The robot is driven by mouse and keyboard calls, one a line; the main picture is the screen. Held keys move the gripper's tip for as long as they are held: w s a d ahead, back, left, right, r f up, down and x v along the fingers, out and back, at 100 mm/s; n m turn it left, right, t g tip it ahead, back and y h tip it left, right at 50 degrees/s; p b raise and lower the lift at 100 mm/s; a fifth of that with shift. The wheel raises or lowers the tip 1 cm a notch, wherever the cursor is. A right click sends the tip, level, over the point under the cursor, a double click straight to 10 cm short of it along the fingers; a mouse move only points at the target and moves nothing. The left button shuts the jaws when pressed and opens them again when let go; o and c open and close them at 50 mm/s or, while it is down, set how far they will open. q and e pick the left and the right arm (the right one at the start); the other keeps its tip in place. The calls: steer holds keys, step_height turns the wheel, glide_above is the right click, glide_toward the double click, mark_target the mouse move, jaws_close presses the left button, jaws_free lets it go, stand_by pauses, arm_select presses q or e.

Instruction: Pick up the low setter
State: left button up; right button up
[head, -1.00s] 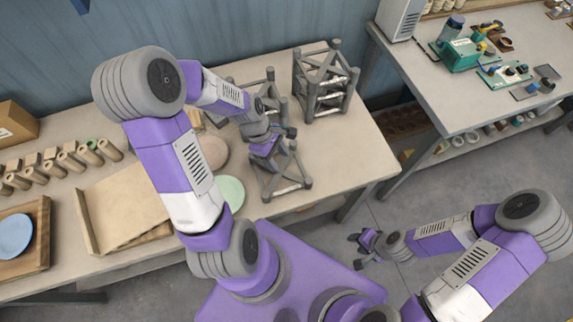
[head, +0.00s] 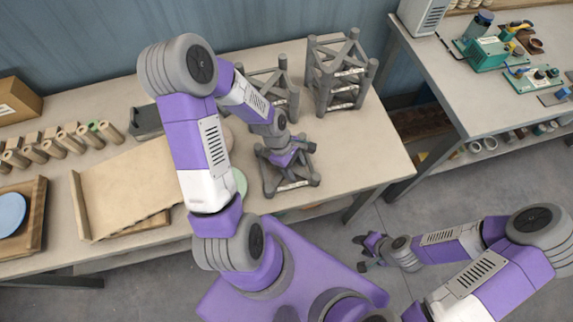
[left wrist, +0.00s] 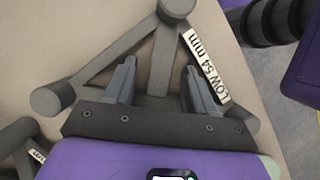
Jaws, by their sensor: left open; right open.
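The low setter (head: 288,184) is a grey three-cornered frame near the table's front edge in the head view. In the left wrist view its bars fill the picture, and a white label (left wrist: 205,66) on one bar reads "LOW 54 mm". My left gripper (head: 296,148) is over it, partly hiding it. In the left wrist view the left gripper's fingers (left wrist: 158,82) are apart, with a setter bar showing between them; I cannot tell whether they touch it. My right gripper (head: 362,252) is open and empty over the floor, right of my base.
Two taller grey setters stand behind: one at the back right (head: 340,75), one partly behind my left arm (head: 286,92). A green disc (head: 240,181) lies left of the low setter, partly hidden. Bare table (head: 375,150) shows to the right.

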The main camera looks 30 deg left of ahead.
arm_select(q)
jaws_close()
steer(key=shift+r, duration=0.15)
stand_by(0.4)
